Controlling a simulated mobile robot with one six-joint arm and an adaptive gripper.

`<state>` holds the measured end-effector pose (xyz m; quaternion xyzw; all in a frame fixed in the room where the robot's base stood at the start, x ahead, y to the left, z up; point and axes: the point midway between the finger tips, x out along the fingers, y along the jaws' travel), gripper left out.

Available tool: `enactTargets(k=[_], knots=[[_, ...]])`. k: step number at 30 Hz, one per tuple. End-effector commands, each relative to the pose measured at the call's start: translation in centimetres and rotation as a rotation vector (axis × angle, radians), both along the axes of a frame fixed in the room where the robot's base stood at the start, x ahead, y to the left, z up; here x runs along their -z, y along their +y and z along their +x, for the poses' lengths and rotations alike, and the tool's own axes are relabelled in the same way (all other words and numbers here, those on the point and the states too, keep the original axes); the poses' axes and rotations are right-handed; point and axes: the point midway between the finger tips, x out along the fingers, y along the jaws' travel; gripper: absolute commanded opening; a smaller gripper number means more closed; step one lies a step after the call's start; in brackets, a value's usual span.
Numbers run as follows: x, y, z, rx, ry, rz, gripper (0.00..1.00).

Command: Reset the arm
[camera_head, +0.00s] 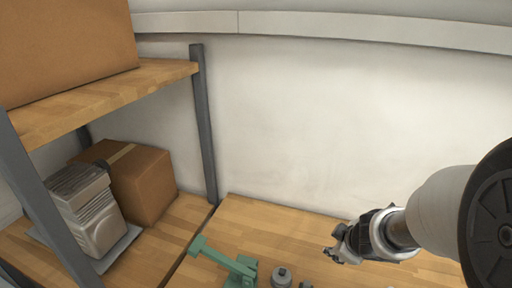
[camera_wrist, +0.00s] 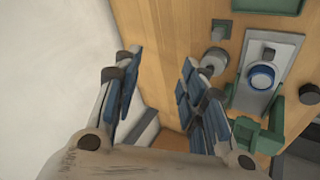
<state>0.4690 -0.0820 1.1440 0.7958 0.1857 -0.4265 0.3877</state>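My gripper (camera_head: 341,243) is at the right of the head view, at the end of my arm, above the wooden tabletop (camera_head: 262,218). In the wrist view my gripper (camera_wrist: 158,85) shows its fingers with blue pads spread well apart. Nothing is between the fingers. Beyond them the wrist view shows the white wall and the edge of the tabletop.
A green clamp-like tool (camera_head: 228,262) and a small grey metal part (camera_head: 282,277) are on the tabletop. A wooden shelf on grey posts (camera_head: 203,125) at left holds cardboard boxes (camera_head: 140,185) and a wrapped stack (camera_head: 88,208).

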Motion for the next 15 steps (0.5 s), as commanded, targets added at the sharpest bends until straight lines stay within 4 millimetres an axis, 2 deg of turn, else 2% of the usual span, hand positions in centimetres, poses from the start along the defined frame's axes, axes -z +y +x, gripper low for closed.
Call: enactTargets(k=[1, 3, 5, 6, 8, 11, 15], knots=[[-2.5, -1.0, 0.0, 0.092, -0.066, -0.031, 0.38], [-5.3, -2.4, -1.0, 0.230, -0.122, -0.052, 0.38], [-7.3, -3.2, -2.6, 0.346, -0.152, -0.053, 0.38], [-8.2, -3.6, -4.0, 0.419, -0.160, -0.044, 0.38], [-9.2, -3.6, -6.4, 0.522, -0.159, -0.014, 0.38], [-9.7, -2.3, -11.0, 0.662, -0.119, 0.074, 0.38], [-8.9, 1.6, -16.9, 0.763, -0.007, 0.239, 0.38]])
